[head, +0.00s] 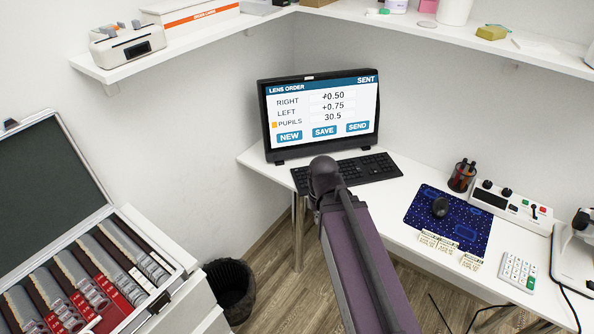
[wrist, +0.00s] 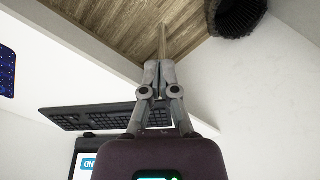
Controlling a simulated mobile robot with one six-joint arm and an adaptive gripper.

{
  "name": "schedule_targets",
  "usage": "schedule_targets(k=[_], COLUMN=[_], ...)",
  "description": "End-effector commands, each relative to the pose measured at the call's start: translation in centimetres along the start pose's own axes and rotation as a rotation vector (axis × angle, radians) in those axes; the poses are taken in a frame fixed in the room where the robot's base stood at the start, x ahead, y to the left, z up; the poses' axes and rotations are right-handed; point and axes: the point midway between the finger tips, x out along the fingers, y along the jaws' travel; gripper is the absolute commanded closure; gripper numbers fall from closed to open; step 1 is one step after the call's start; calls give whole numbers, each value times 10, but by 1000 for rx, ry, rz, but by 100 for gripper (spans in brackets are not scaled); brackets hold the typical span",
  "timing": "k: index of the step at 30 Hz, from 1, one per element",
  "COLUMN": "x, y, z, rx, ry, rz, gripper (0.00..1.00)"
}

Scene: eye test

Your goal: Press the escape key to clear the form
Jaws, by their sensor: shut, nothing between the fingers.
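The black keyboard (head: 370,168) lies on the white desk in front of the monitor (head: 320,113); my arm hides part of its left front in the head view. It also shows in the wrist view (wrist: 85,117), partly behind my gripper. The escape key is too small to pick out. The screen reads "LENS ORDER" and "SENT", with Right +0.50, Left +0.75 and Pupils 30.5, an orange square by Pupils, and New, Save and Send buttons. My gripper (wrist: 159,66) is shut and empty. My arm hides its fingertips in the head view; I cannot tell their height above the desk.
A mouse (head: 440,207) lies on a blue mat (head: 420,215) right of the keyboard. A lens case (head: 165,247) is open at left. A black bin (head: 230,288) stands on the floor.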

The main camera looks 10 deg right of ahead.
Motion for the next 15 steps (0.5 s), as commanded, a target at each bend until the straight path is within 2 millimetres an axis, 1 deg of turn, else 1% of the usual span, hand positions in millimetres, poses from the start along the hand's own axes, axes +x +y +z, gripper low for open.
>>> schedule_targets(k=[10,13,15], x=[0,2,3], y=[0,0,-1], z=[-1,-5,-12], rx=[1,4,8], ry=[1,9,20], rz=[-1,-5,-11], gripper=[100,100,100])
